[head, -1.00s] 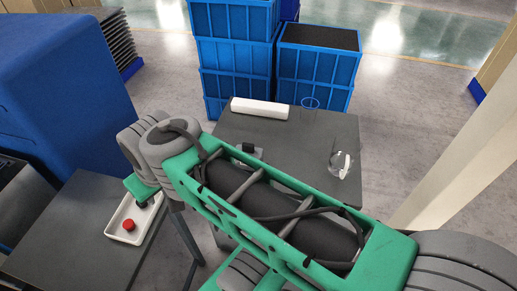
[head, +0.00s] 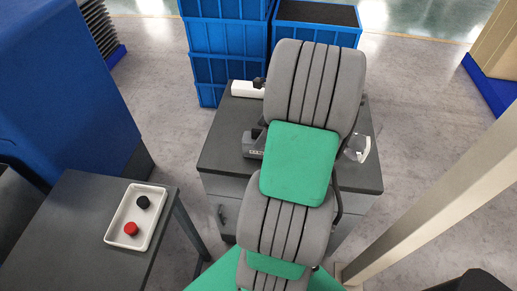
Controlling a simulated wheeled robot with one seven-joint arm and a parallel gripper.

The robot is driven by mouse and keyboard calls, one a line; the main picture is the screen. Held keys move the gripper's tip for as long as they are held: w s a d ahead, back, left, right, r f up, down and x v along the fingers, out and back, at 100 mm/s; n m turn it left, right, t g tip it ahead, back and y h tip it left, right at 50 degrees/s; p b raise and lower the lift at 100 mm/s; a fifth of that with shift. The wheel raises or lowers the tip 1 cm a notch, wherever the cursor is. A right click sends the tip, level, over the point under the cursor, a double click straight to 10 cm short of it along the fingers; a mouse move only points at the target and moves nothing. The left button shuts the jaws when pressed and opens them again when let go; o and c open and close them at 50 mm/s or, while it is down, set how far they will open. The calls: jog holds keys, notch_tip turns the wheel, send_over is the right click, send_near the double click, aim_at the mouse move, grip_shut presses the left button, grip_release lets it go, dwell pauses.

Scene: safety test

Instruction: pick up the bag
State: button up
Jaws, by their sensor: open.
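No thing in the head view is plainly a bag. A clear, rounded item with a white part (head: 358,148) is on the grey table (head: 225,162), at its right side, partly hidden by my arm. I cannot tell whether it is the bag. My arm reaches forward over the middle of the table, and its grey and green links cover much of the tabletop.
A white block (head: 242,89) lies at the table's back left. A dark device (head: 253,146) stands left of my arm. A white tray (head: 152,236) with a black knob (head: 143,202) and red knob (head: 131,229) is on the left table (head: 75,225). Blue crates (head: 225,70) stand behind.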

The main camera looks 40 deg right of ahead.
aim_at(249, 138)
jog(key=x, duration=0.5)
jog(key=d+x, duration=0.1)
jog(key=x, duration=0.1)
jog(key=shift+w+a+f+p, duration=0.1)
jog(key=shift+w+f+p, duration=0.05)
jog(key=shift+f+p, duration=0.3)
grip_shut()
dwell(0.4)
